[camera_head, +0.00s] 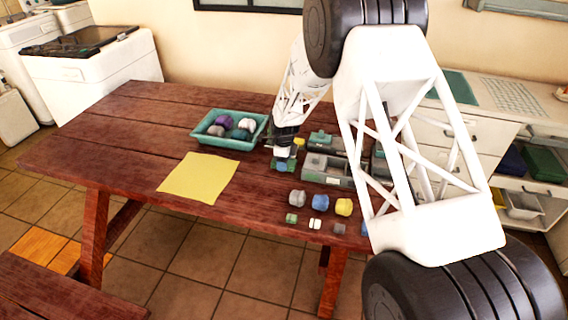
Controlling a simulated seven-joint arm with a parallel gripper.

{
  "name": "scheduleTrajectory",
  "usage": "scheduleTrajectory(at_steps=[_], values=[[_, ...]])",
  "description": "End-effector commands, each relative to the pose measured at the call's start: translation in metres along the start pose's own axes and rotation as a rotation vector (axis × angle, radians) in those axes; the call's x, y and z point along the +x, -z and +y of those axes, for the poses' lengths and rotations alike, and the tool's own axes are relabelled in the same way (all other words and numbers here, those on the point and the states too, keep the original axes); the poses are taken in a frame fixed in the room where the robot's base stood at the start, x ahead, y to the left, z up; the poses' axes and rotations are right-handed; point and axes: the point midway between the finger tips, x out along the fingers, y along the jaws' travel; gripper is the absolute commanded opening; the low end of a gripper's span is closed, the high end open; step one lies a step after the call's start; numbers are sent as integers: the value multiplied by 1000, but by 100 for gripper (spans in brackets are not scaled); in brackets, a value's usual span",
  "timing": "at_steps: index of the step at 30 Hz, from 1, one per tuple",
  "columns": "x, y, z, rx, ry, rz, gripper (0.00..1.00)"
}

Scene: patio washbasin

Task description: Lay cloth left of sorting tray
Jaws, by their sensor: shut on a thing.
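A flat yellow square that looks like a cloth (198,178) lies on the wooden table, overhanging or close to its front edge. A grey compartment tray (328,178), which looks like the sorting tray, stands to its right, partly hidden behind my arm. My gripper (284,160) is low over the table at the left end of this tray, apart from the yellow square. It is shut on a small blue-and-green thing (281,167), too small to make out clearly.
A teal tray (206,140) with several rounded bundles stands behind the yellow square. Grey, blue (320,201) and yellow (344,207) bundles and several small blocks lie in front of the compartment tray. The table's left part is clear. A bench (60,295) stands at front left.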

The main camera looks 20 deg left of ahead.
Motion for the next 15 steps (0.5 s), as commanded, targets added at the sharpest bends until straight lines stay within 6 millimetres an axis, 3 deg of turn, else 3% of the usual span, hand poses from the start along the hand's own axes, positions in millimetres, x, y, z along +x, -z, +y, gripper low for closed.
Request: scheduleTrajectory(at_steps=[15], values=[[11,0,0,0,1,0,34]])
